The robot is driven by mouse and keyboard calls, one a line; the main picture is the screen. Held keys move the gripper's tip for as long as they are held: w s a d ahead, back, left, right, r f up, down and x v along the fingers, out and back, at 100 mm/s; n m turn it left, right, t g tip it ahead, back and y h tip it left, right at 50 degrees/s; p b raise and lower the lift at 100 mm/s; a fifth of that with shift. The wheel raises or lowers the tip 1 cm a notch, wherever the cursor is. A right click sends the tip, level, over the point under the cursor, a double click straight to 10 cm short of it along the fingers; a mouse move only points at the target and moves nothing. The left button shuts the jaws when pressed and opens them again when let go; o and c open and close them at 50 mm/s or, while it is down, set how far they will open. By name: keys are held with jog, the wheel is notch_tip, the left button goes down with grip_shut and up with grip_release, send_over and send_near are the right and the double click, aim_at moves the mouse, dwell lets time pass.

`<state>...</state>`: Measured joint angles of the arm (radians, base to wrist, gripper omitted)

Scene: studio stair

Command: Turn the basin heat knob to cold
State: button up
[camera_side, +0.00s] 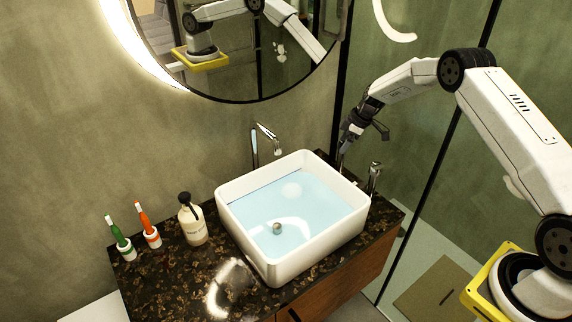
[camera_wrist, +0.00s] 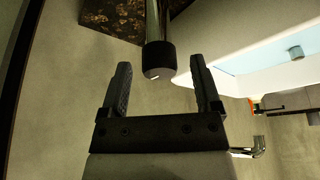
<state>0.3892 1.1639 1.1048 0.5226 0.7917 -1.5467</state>
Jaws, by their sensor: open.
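A chrome post with a black cap, seemingly the heat knob (camera_wrist: 159,58), stands beside the basin in the wrist view. A small white mark shows on the cap's end. My gripper (camera_wrist: 160,72) is open, its two dark fingers to either side of the cap with clear gaps, and it holds nothing. In the side view my gripper (camera_side: 344,150) points down at the back right corner of the white basin (camera_side: 310,238). A chrome fitting (camera_side: 374,176) stands right of the basin there; I cannot tell whether it is the same post. The knob's setting is not readable.
The basin holds water, and a chrome faucet (camera_side: 264,138) stands behind it. A glass panel is close on the right.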

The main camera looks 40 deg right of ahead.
jog(key=v, duration=0.7)
jog(key=shift+s+r, duration=0.15)
jog(key=shift+r, duration=0.2)
jog(key=s+a+r+m+h, duration=0.1)
jog(key=s+a+r+m, duration=0.1)
jog(key=s+a, duration=0.4)
jog(key=s+a+r+m+h, duration=0.1)
jog(key=s+a+m, duration=0.3)
jog(key=s, duration=0.9)
jog(key=s+a+r+m+h, duration=0.1)
jog(key=s+a+r+m, duration=0.2)
jog(key=s+a, duration=0.6)
jog(key=shift+s+r, duration=0.2)
jog(key=shift+s, duration=0.05)
jog(key=shift+a, duration=0.1)
